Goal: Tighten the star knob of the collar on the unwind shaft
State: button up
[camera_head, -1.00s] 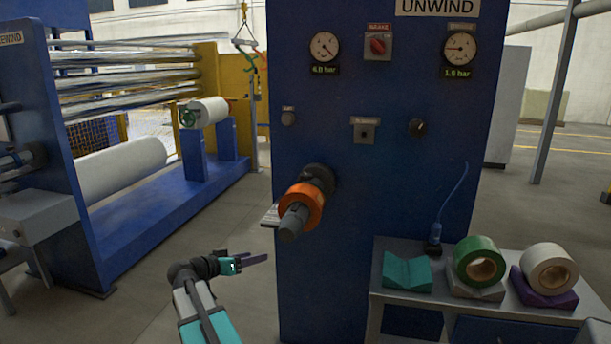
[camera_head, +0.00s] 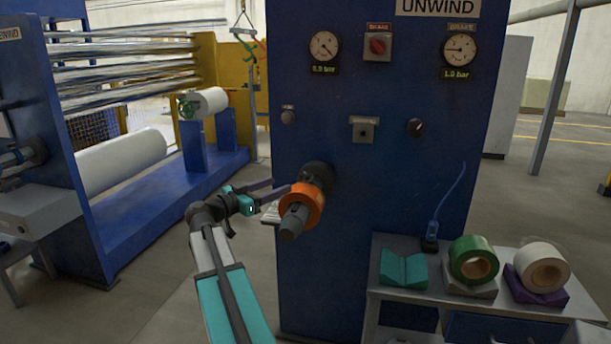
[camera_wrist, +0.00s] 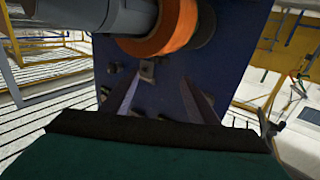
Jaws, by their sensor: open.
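The shaft (camera_head: 294,222) sticks out of the blue unwind cabinet (camera_head: 390,200) toward me, with an orange collar (camera_head: 301,205) around it. The orange collar (camera_wrist: 177,28) and grey shaft (camera_wrist: 120,17) also fill the top of the wrist view. My gripper (camera_head: 281,186) is just left of the collar and points at it. In the wrist view its two fingers (camera_wrist: 162,80) stand apart with nothing held between them. A small square dark piece (camera_wrist: 147,69) shows below the collar there; I cannot tell whether it is the star knob or part of the cabinet.
A low table (camera_head: 400,303) at the lower right bears a teal block (camera_head: 404,270), a green roll (camera_head: 470,250) and a white roll (camera_head: 543,258) on cradles. The rewind machine (camera_head: 100,240) stands at left. Floor is clear between it and the cabinet.

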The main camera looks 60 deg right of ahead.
aim_at(305, 174)
jog(key=p+x, duration=0.3)
jog(key=x, duration=1)
jog(key=shift+d, duration=0.35)
jog(key=c, duration=1)
jog(key=shift+c, duration=0.2)
jog(key=m+g+b, duration=0.1)
jog(key=b, duration=0.1)
jog(key=m+g+y+b, duration=0.1)
jog(key=g+b, duration=0.1)
jog(key=shift+w+d+f+b, duration=0.1)
jog(key=shift+w+f+b, duration=0.1)
jog(key=shift+b, duration=0.15)
jog(key=m+g+y+b, duration=0.1)
jog(key=m+g+b, duration=0.1)
jog(key=b, duration=0.1)
jog(key=shift+r+g+b, duration=0.1)
jog(key=shift+g+b, duration=0.2)
jog(key=shift+b, duration=0.1)
jog(key=shift+r+m+g+y+b, duration=0.1)
jog(key=shift+m+g+y+b, duration=0.6)
jog(key=shift+g+y+b, duration=0.15)
jog(key=shift+s+g+y, duration=0.1)
jog(key=shift+g+y, duration=0.15)
jog(key=shift+m, duration=0.3)
